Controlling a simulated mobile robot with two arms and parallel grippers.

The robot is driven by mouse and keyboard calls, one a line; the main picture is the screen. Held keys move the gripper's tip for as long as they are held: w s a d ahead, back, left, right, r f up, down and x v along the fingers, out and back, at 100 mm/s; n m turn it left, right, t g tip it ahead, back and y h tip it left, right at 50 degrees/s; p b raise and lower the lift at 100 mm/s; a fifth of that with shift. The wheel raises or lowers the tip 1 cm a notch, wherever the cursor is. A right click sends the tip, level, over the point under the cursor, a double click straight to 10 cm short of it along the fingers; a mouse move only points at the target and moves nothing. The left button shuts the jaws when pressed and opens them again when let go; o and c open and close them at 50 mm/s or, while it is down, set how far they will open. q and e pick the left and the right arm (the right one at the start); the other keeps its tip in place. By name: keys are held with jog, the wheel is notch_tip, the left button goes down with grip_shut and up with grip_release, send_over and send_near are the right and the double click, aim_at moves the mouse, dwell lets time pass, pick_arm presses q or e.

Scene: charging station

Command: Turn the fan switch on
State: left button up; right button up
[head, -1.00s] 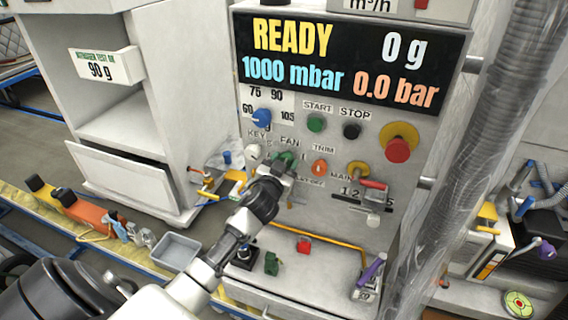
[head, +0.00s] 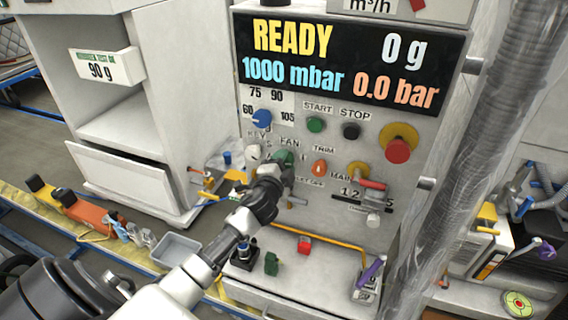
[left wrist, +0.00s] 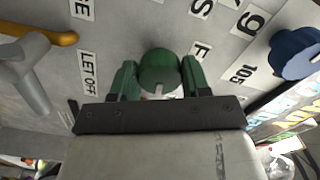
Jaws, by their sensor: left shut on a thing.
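The fan switch is a green knob (head: 287,161) below the FAN label on the grey control panel (head: 335,135). In the left wrist view the round green knob (left wrist: 158,70) sits between the two fingertips, with a small pale mark on its face. My left gripper (head: 279,173) is at the switch, and it also shows in the left wrist view (left wrist: 160,82), shut on the knob. In the head view the gripper hides part of the knob and the panel lettering beside it. My right gripper is not in view.
A blue knob (head: 261,118), a green START button (head: 316,124), a black STOP button (head: 351,130), an orange knob (head: 319,167) and a red emergency button (head: 398,150) surround the switch. The display (head: 350,62) reads READY. A clear plastic curtain (head: 480,130) hangs at right.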

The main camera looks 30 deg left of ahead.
pick_arm(q)
jog(key=shift+m, duration=1.2)
jog(key=o, duration=0.9)
jog(key=b+v, duration=0.2)
jog(key=v, duration=0.8)
jog(key=shift+s, duration=0.4)
